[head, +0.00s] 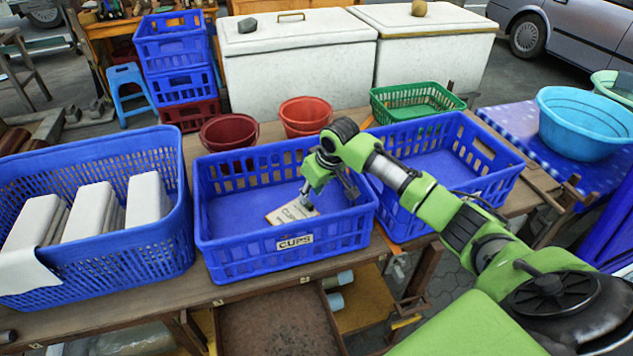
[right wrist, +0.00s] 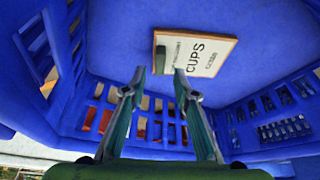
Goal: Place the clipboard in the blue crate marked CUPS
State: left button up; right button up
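The clipboard, a flat tan board with a pale sheet reading CUPS (head: 287,213), lies on the floor of the blue crate marked CUPS (head: 219,265). It also shows in the right wrist view (right wrist: 197,54), beyond my fingertips and flat on the blue floor. My right gripper (head: 329,196) is inside that crate, at its right side, above and beside the clipboard. In the right wrist view the two fingers (right wrist: 160,72) are apart with nothing between them. My left gripper is not in view.
A blue basket with white blocks (head: 172,240) stands left of the crate. An empty blue crate (head: 497,152) stands close on the right, under my right arm. Red buckets (head: 228,132) and a green basket (head: 411,100) are behind. A light-blue basin (head: 580,145) is at far right.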

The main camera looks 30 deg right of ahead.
jog(key=v, duration=0.7)
jog(key=shift+r, duration=0.25)
jog(key=shift+s, duration=0.1)
